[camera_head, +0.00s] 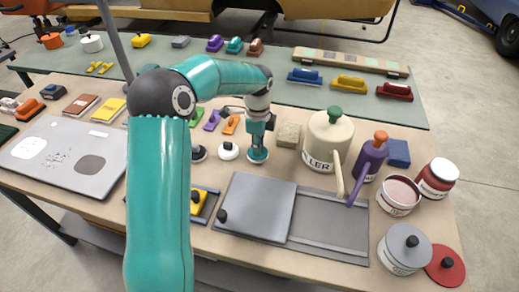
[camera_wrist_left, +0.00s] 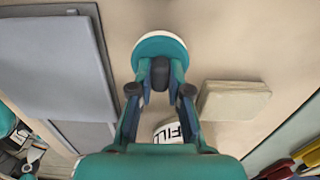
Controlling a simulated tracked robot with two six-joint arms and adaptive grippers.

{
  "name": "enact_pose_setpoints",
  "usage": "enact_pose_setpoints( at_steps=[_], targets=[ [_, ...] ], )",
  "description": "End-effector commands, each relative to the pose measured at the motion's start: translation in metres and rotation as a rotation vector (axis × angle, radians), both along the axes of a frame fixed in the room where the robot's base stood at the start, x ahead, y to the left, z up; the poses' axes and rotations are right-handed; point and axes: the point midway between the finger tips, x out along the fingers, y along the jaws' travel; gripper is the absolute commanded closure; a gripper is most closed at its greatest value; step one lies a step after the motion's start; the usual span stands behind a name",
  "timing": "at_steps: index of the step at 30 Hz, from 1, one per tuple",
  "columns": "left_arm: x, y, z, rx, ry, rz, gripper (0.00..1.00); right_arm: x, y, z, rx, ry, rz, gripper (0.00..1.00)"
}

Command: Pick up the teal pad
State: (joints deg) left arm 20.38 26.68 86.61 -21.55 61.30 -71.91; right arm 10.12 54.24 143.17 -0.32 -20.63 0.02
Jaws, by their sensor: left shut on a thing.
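The teal pad (camera_head: 257,156) is a round disc with a pale lower rim and a dark knob, on or just above the tan table. It also shows in the wrist view (camera_wrist_left: 150,46), at the top centre. My left gripper (camera_head: 257,146) points down over it, and its fingers (camera_wrist_left: 160,74) are shut on the dark knob. The fingers and wrist hide part of the pad in the head view. I cannot tell whether a gap lies under it. My right gripper does not show.
A white pad (camera_head: 228,151) and a dark pad (camera_head: 198,153) stand to its left. A beige block (camera_head: 289,134) and cream kettle (camera_head: 325,141) are to the right. A grey sliding plate (camera_head: 256,206) lies in front. Coloured blocks sit behind.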

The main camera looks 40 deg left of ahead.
Motion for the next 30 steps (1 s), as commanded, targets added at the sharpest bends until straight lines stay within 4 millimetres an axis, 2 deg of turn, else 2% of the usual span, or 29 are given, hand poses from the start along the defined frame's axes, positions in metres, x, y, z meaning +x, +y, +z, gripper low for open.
enact_pose_setpoints(
  at_steps=[5,15,21,25,30],
  targets=[
    [0.001,0.000,0.029,0.001,-0.006,-0.001,1.00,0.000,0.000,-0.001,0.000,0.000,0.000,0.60],
    [0.001,-0.001,0.111,0.001,-0.006,-0.001,1.00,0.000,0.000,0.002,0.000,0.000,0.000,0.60],
    [0.001,-0.001,0.152,0.000,-0.004,-0.001,1.00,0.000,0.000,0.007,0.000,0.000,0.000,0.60],
    [0.001,-0.001,0.170,0.000,-0.004,-0.001,1.00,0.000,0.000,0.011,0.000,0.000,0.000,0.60],
    [0.001,-0.001,0.183,0.000,-0.002,-0.002,1.00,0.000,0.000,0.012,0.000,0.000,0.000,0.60]
  ],
)
